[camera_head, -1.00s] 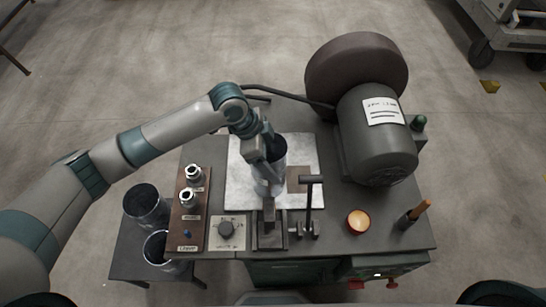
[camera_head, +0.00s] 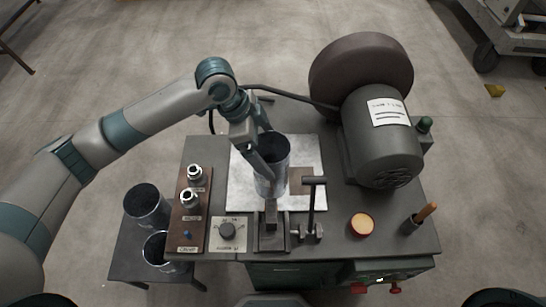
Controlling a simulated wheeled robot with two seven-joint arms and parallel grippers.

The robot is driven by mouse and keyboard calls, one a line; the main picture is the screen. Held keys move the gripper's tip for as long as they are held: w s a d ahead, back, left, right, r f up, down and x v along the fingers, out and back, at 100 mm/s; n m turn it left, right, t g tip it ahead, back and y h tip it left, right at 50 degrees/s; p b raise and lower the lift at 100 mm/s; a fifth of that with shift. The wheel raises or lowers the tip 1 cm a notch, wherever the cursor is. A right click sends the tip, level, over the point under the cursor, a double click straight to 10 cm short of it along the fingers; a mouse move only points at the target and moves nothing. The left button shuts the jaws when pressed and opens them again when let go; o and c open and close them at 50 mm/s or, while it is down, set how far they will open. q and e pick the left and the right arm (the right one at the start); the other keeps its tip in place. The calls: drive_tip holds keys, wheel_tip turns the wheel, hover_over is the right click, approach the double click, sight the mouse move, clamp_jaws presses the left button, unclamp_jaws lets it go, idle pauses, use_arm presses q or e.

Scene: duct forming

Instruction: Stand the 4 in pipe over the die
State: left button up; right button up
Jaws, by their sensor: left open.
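A shiny metal pipe (camera_head: 279,165) stands upright on the pale metal plate (camera_head: 240,195) in the middle of the bench, its dark open mouth facing up. I take it for the 4 in pipe. No die shows; the spot under the pipe is hidden, so I cannot tell whether the pipe is around it. My left gripper (camera_head: 262,165) is open at the pipe's left side, its fingers pointing down and overlapping the pipe's near left wall in the picture. Whether they touch it is unclear. My right gripper is out of view.
A large motor (camera_head: 380,140) with a dark wheel fills the bench's back right. A small clamp with an upright handle (camera_head: 312,205) stands just in front of the plate. A board with fittings (camera_head: 186,225) is at left. Two more pipes (camera_head: 147,208) stand on a lower side table.

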use_arm(q)
drive_tip(key=b+v, duration=0.2)
drive_tip(key=v, duration=0.9)
drive_tip(key=shift+r, duration=0.25)
idle(0.5)
